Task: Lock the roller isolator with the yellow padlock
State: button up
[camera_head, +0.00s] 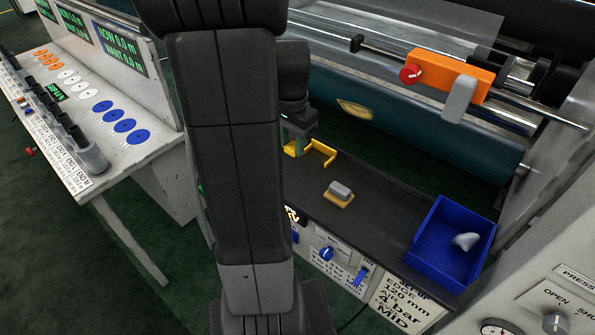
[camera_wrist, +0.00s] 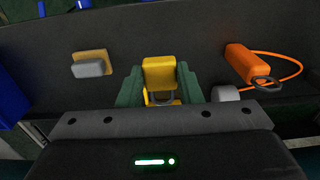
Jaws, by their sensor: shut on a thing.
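The yellow padlock (camera_wrist: 160,72) is between the green fingers of my gripper (camera_wrist: 160,87) in the wrist view. My gripper is shut on its yellow body, and its grey shackle (camera_wrist: 162,97) shows at the near side. A yellow bracket (camera_head: 322,153) sits on the dark shelf just beside my gripper (camera_head: 300,132) in the head view; whether the padlock touches it is unclear. Blue rotary switches (camera_head: 326,254) sit on the labelled panel below the shelf; I cannot tell which fitting is the roller isolator.
On the dark shelf (camera_head: 385,222) lies a yellow block with a grey top (camera_head: 340,192). A blue tray (camera_head: 420,245) holds a pale object (camera_head: 466,241). An orange tool with a looped cord (camera_wrist: 245,65) lies right in the wrist view. An orange unit (camera_head: 440,72) sits on the rod above.

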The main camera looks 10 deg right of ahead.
aim_at(293, 179)
notch_tip(293, 179, down, 10)
jog(key=shift+r, duration=0.15)
dwell(0.5)
jog(key=shift+f, duration=0.2)
jog(key=o, duration=1)
jog(key=r, duration=1.4)
jog(key=shift+w+a, duration=0.1)
jog(key=shift+a, duration=0.1)
